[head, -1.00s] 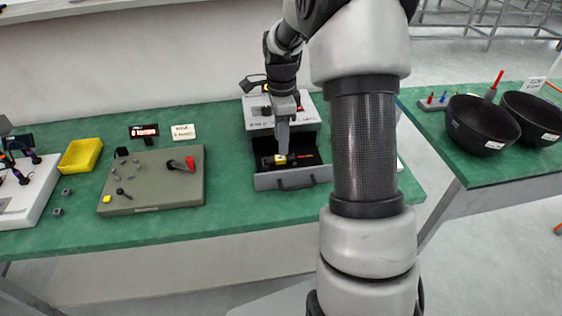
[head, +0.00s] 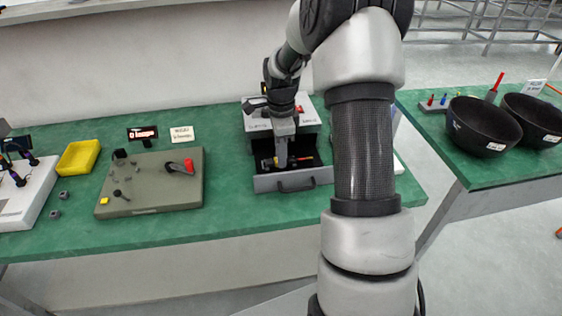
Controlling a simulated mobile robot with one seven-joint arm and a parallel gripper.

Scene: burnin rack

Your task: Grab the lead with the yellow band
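An open drawer (head: 292,186) juts from the front of a grey box unit (head: 309,118) on the green bench. Dark leads (head: 305,161) with a bit of red lie inside it. My gripper (head: 282,164) points straight down into the drawer, its tips among the leads. The yellow band is not clearly visible now; the gripper covers the spot where yellow showed earlier. The fingers are too small and too much in line to show whether they are open or hold anything.
Left of the drawer are a grey-green panel (head: 150,200) with a red-handled lever (head: 180,167) and a yellow bin (head: 78,157). A white unit (head: 28,195) stands far left. Black bowls (head: 482,126) are on the right bench. Bare green bench lies between panel and drawer.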

